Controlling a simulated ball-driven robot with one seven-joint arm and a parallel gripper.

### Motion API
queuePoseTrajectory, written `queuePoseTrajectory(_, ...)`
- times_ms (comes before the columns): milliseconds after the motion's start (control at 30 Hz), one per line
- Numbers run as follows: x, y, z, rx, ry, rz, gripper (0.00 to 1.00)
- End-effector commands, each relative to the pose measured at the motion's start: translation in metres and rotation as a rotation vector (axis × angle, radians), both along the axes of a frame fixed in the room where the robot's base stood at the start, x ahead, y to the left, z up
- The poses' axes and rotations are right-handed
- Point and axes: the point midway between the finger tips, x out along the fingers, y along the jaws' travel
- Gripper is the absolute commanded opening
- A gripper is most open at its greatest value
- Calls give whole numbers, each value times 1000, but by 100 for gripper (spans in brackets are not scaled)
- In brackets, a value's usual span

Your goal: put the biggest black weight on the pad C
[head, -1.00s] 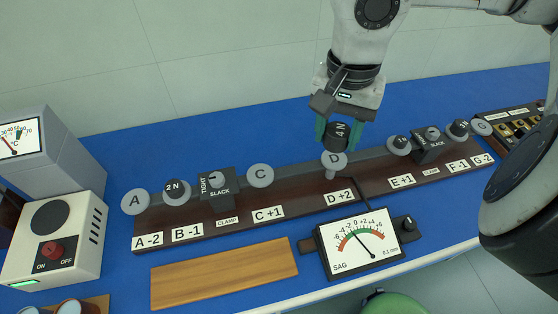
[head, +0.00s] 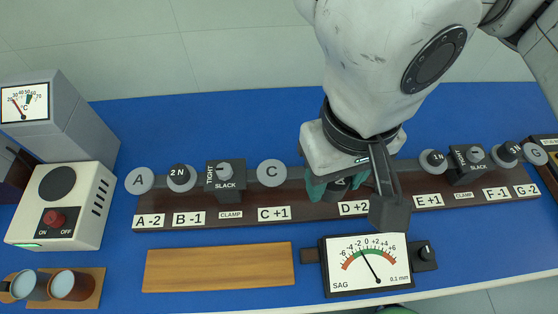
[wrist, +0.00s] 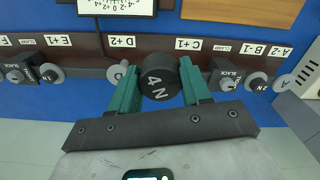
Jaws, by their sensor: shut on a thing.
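My gripper (head: 340,186) is shut on the black weight marked 4 N (wrist: 158,82), one green finger on each side of it. In the head view my wrist mostly covers this weight. The grey round pad C (head: 271,173) is bare, to the left of my gripper. Its label C+1 (head: 274,213) is on the dark beam; the label also shows in the wrist view (wrist: 188,44). In the wrist view the weight hangs between pad D (wrist: 117,72) and the C+1 label, and pad C is hidden.
A smaller 2 N weight (head: 178,173) sits on pad B, and small black weights sit on pad E (head: 434,160) and pad F (head: 508,152). A clamp (head: 225,175) stands between B and C. The sag dial (head: 366,264) and a wooden board (head: 218,268) lie in front.

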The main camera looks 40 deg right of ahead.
Motion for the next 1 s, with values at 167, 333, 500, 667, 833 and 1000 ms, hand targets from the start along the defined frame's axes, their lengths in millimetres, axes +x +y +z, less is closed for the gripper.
queuePoseTrajectory(167, 36, 1, -12, 2, 5, -7, 0)
queuePoseTrajectory(333, 73, 2, -28, 3, 4, -7, 0)
queuePoseTrajectory(500, 100, 2, -58, 2, 6, -7, 0)
queuePoseTrajectory(667, 118, 3, -79, 2, 2, -5, 0)
queuePoseTrajectory(833, 126, 2, -89, 0, 1, -4, 0)
queuePoseTrajectory(1000, 130, 2, -109, 2, 3, -6, 0)
